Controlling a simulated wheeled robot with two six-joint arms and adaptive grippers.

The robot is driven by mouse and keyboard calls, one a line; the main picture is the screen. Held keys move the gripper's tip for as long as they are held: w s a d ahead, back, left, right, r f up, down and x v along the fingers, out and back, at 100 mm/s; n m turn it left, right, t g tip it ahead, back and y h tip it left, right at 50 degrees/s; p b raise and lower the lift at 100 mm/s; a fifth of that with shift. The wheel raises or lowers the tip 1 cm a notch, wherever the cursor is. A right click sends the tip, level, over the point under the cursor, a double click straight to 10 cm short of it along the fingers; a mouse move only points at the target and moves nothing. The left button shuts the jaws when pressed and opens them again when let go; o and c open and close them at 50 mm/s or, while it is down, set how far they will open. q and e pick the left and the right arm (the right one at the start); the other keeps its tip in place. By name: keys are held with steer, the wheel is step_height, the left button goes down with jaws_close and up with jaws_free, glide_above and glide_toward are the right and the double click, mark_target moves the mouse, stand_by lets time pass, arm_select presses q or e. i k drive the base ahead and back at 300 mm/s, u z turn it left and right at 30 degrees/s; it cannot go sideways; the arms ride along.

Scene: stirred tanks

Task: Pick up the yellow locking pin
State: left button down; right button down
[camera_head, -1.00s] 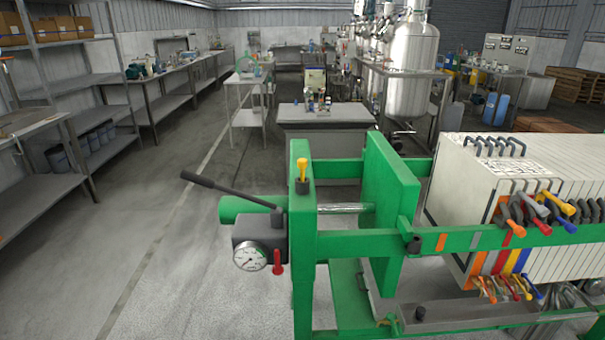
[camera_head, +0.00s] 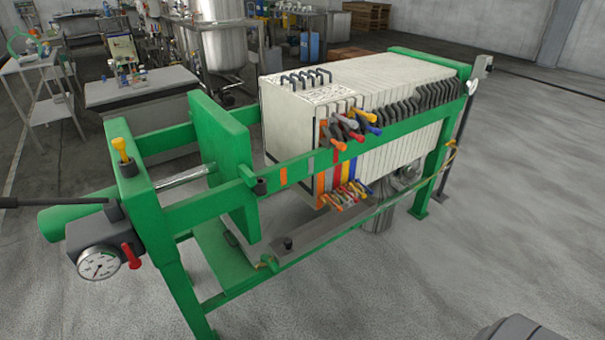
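The yellow locking pin (camera_head: 121,147) stands upright in the top of the green end post of the filter press, at the left of the head view. Its yellow head shows above the post and its lower part is hidden inside it. No gripper touches it. Neither my left nor my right gripper can be seen in this view.
The green press frame (camera_head: 390,133) holds a stack of white plates (camera_head: 380,88) with coloured handles. A pressure gauge (camera_head: 98,263), a red handle (camera_head: 131,256) and a dark lever (camera_head: 50,202) lie near the pin.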

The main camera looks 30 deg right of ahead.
mark_target(118, 144)
steer(key=z, duration=1.85)
steer(key=i, duration=1.7)
steer(key=u, duration=0.95)
